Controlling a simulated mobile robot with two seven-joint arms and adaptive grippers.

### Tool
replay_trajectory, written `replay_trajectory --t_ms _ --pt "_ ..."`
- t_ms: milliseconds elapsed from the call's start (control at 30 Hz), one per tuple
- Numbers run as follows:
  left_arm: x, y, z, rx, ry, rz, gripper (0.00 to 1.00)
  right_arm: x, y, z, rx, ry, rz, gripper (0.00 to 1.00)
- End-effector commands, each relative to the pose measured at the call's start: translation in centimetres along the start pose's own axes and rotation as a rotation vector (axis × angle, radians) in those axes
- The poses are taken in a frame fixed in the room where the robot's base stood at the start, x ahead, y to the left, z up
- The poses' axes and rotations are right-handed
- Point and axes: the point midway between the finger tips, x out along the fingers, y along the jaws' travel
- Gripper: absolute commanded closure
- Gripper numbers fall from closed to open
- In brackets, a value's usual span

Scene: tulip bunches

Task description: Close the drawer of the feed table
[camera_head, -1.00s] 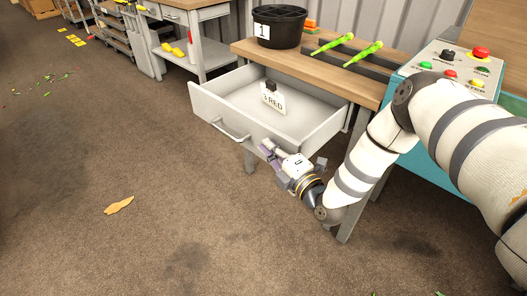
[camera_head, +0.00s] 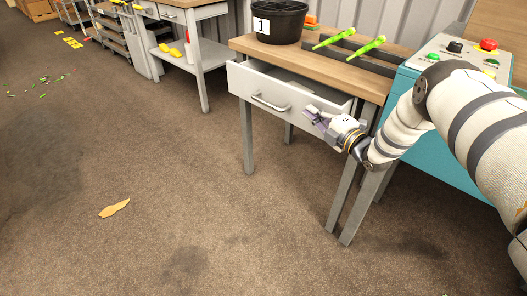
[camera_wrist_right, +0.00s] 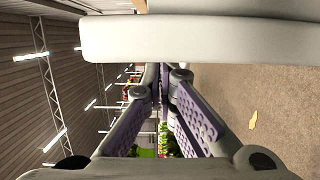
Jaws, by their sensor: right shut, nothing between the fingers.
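The feed table (camera_head: 330,65) has a wooden top and grey legs. Its white drawer (camera_head: 285,92) stands slightly open, with a narrow strip of the inside showing between its front and the table top. The drawer's bar handle (camera_head: 270,104) is on the front, left of my gripper. My right gripper (camera_head: 309,114) is shut and empty, at the right part of the drawer front; I cannot tell whether it touches. In the right wrist view the shut fingers (camera_wrist_right: 160,78) lie alongside a pale panel (camera_wrist_right: 190,40), likely the drawer front. My left gripper is not in view.
On the table top stand a black pot (camera_head: 278,22) labelled 1 and two green tulip bunches (camera_head: 335,38) on a dark rack. A teal control box (camera_head: 455,75) with buttons stands at the right. Another table (camera_head: 205,55) is behind left. The floor in front is clear except a leaf (camera_head: 114,208).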

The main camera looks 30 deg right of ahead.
Motion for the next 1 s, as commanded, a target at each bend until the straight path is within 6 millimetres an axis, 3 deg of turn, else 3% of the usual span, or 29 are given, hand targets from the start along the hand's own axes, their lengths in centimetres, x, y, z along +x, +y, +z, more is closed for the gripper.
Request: replay_trajectory --t_ms 200,400,1000 --pt "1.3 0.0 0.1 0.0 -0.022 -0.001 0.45 0.5 -0.3 2.4 -0.001 -0.002 -0.002 1.0" --pt "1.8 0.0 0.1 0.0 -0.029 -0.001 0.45 0.9 -0.1 3.6 -0.001 -0.001 -0.001 1.0" --pt "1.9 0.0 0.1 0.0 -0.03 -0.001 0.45 1.0 0.0 3.9 0.0 -0.001 0.0 1.0"
